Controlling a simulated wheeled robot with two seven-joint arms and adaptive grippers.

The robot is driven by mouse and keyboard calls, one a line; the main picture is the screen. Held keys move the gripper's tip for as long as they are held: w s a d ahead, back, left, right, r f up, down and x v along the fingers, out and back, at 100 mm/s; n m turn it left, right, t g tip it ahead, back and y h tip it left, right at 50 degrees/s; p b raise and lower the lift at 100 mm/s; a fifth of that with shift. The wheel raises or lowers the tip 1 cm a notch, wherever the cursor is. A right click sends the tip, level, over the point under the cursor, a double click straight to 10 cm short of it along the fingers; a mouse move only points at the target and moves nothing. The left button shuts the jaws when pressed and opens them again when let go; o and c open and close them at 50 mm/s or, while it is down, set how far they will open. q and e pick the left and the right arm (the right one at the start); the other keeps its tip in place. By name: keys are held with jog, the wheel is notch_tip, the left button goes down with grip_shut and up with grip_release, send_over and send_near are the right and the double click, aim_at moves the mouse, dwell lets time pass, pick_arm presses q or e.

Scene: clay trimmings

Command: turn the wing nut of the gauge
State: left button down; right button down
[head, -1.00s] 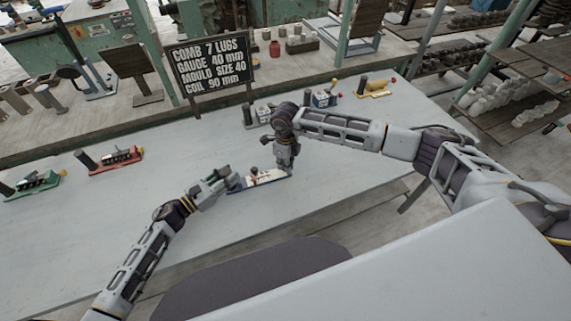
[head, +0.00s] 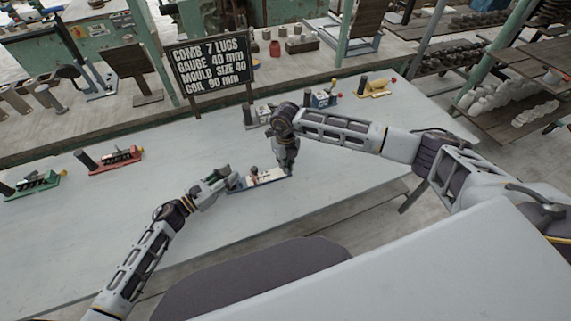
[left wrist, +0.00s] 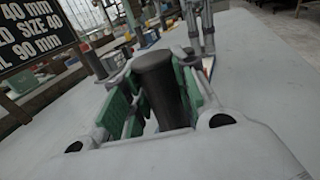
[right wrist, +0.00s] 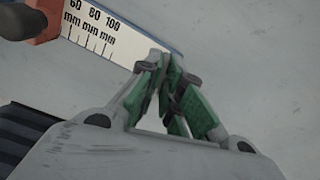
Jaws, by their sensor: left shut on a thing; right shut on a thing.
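The gauge (head: 265,180) lies on the pale table between my two grippers, with a white scale plate on a blue base. In the right wrist view its scale (right wrist: 97,32) reads 60, 80 and 100 mm. My left gripper (head: 226,176) is shut on the gauge's dark upright post (left wrist: 158,85), which stands between the green finger pads. My right gripper (head: 287,170) points down at the gauge's right end, and its fingers (right wrist: 165,65) are closed at the plate's end. The wing nut itself is hidden between those fingers.
A red gauge (head: 115,160) and a green gauge (head: 33,185) stand at the left. Blue (head: 322,99) and yellow (head: 375,90) ones stand at the back right. A dark sign (head: 213,75) with white lettering stands behind. The table's middle left is clear.

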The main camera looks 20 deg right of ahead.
jog(key=shift+d, duration=0.1)
jog(key=c, duration=1.6)
grip_release()
jog(key=shift+r, duration=0.1)
notch_tip(320, 180, up, 12)
pick_arm(q)
jog(key=c, duration=1.1)
grip_release()
jog(key=shift+o, duration=0.2)
jog(key=shift+s+a, duration=0.1)
jog(key=shift+a, duration=0.05)
